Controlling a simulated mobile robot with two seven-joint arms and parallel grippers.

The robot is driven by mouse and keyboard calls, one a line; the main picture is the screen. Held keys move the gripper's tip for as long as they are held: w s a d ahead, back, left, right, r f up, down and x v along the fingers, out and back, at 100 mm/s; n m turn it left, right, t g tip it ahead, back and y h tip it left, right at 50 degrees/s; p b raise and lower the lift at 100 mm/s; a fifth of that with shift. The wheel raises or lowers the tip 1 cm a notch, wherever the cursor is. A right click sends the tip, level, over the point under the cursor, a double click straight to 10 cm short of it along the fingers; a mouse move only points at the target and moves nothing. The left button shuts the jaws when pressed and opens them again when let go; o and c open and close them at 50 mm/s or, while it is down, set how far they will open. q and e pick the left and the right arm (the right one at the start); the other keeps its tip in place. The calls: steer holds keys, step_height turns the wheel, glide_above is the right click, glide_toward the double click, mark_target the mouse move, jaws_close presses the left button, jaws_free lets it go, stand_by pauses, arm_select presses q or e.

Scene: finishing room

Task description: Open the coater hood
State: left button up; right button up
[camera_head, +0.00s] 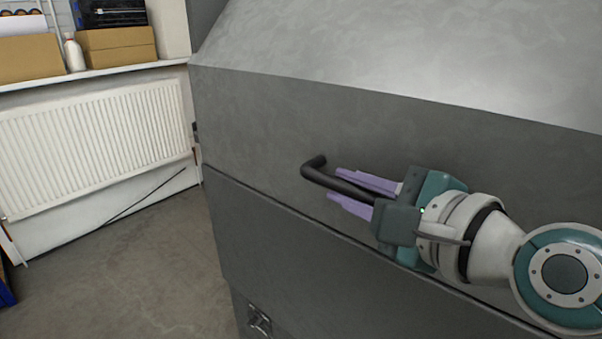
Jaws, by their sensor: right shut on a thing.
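The coater hood (270,120) is a large grey metal cover with a sloped upper face, filling the middle and right of the head view. A seam runs along its lower edge above the grey body (255,235). A dark bar handle (318,174) sticks out from the hood's front face. My right gripper (338,185) is shut on the handle, with its purple fingers on either side of the bar. The gripper and wrist hide the handle's right end. The hood's lower edge lies close along the seam. My left gripper is not in view.
A white radiator (95,145) hangs on the left wall below a shelf (120,70) with cardboard boxes (115,47) and a white bottle (73,52). A metal latch (258,321) sits low on the body.

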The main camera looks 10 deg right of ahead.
jaws_close()
stand_by(0.9)
